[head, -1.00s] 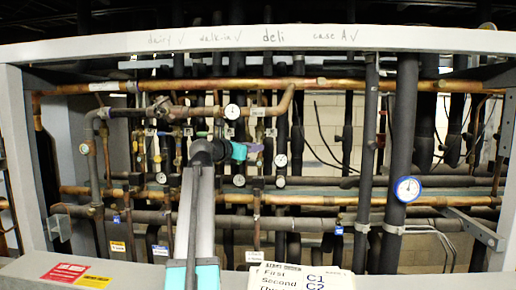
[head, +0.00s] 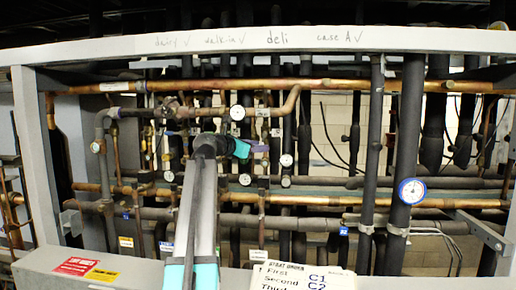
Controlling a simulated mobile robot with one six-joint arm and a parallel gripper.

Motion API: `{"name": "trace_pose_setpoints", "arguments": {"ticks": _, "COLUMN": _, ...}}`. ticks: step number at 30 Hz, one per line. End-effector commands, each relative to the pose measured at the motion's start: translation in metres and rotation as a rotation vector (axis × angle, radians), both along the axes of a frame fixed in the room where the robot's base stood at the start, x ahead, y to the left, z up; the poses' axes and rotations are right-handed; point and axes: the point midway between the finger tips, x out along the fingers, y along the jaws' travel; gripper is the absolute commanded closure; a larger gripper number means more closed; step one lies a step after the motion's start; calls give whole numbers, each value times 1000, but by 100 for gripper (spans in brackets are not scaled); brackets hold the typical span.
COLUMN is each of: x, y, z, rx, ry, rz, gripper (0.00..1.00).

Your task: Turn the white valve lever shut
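My arm reaches up from the bottom centre to the rack's pipes. My gripper (head: 260,147), with purple fingers beyond a teal wrist, points right among the vertical pipes, left of a small round gauge (head: 286,160). The fingers are small and seen from behind, so I cannot tell whether they are open, or whether they touch anything. I cannot make out a white valve lever for certain; it may be hidden by my arm or too small to tell.
A long copper pipe (head: 340,85) crosses the top of the grey rack frame (head: 230,42). A blue-rimmed gauge (head: 411,190) sits on a thick black pipe at right. A lettered white sign (head: 290,276) stands at the front ledge. Dense pipes leave little free room around my gripper.

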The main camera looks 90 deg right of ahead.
Motion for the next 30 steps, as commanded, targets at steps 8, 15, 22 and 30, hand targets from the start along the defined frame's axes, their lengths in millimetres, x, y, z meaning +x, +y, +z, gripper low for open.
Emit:
{"name": "trace_pose_setpoints", "arguments": {"ticks": 8, "x": -1, "y": 0, "z": 0, "rx": 0, "ry": 1, "rz": -2, "gripper": 68}}
{"name": "trace_pose_setpoints", "arguments": {"ticks": 15, "x": 5, "y": 9, "z": 1, "rx": -1, "ry": 1, "rz": -1, "gripper": 68}}
{"name": "trace_pose_setpoints", "arguments": {"ticks": 22, "x": 22, "y": 33, "z": 3, "rx": -2, "ry": 1, "rz": 0, "gripper": 68}}
{"name": "trace_pose_setpoints", "arguments": {"ticks": 30, "x": 47, "y": 68, "z": 9, "rx": -1, "ry": 0, "rz": -1, "gripper": 68}}
